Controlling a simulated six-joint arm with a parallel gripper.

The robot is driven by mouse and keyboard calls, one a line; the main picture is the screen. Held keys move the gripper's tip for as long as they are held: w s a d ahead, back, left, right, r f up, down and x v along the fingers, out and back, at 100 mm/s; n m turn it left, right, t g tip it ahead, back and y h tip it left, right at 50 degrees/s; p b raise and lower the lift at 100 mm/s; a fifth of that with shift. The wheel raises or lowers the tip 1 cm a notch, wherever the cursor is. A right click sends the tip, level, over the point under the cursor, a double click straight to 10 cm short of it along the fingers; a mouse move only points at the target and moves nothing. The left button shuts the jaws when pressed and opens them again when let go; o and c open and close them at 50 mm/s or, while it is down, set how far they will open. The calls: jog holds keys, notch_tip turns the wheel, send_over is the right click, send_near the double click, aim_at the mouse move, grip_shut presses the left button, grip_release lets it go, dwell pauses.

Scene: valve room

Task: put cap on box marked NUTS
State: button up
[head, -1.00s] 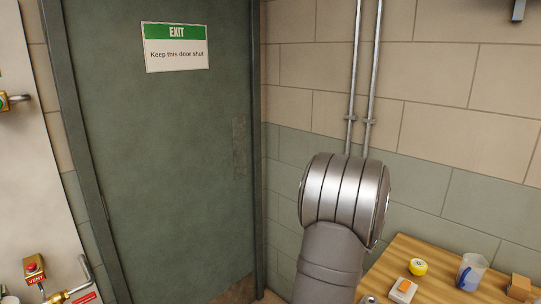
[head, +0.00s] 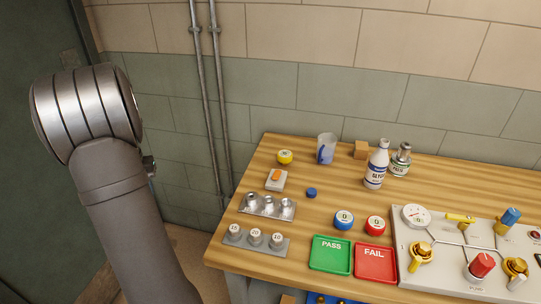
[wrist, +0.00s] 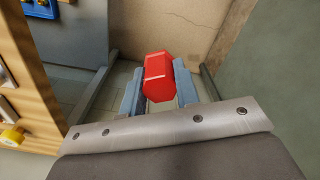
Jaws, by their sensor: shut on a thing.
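My gripper (wrist: 158,68) shows in the wrist view, its two blue-grey fingers shut on a red faceted piece (wrist: 158,86). It holds the piece above the floor, to the right of the table in that view. I cannot tell whether the red piece is the cap. The gripper is not seen in the head view. No box with a readable NUTS mark shows. A blue thing below the table's front edge is partly seen in the head view (head: 325,298); its marking is unreadable. A small blue round piece (head: 311,193) lies on the table.
The wooden table (head: 450,183) carries a green PASS tray (head: 331,267), a red FAIL tray (head: 375,275), weights (head: 255,237), two bottles, a clear cup (head: 326,147) and a valve panel (head: 440,243). Its middle has bare room. A wall stands behind it.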

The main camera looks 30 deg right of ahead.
jog(key=s+d+r+m, duration=0.1)
jog(key=s+d+m, duration=0.1)
jog(key=d, duration=1)
jog(key=s+d+r+m, duration=0.1)
jog(key=s+d+m, duration=0.2)
jog(key=d, duration=0.9)
jog(key=s+d+r+m, duration=0.1)
jog(key=s+d, duration=0.5)
jog(key=d, duration=0.7)
jog(key=shift+s+m, duration=0.15)
jog(key=shift+m, duration=0.65)
jog(key=s+d+r+m, duration=0.1)
jog(key=s+d+m, duration=0.2)
jog(key=s+d, duration=0.7)
jog(key=s+d+r+m, duration=0.1)
jog(key=s+d+m, duration=0.2)
jog(key=s+d, duration=0.7)
jog(key=s, duration=0.8)
jog(key=shift+d+r+m, duration=0.15)
jog(key=shift+r+m, duration=0.1)
jog(key=shift+m, duration=0.05)
send_over(348, 196)
jog(key=s, duration=0.1)
notch_tip(348, 196, down, 7)
jog(key=shift+r, duration=0.2)
jog(key=f, duration=0.3)
jog(key=shift+w+f, duration=0.15)
jog(key=shift+w, duration=0.25)
jog(key=shift+f, duration=0.35)
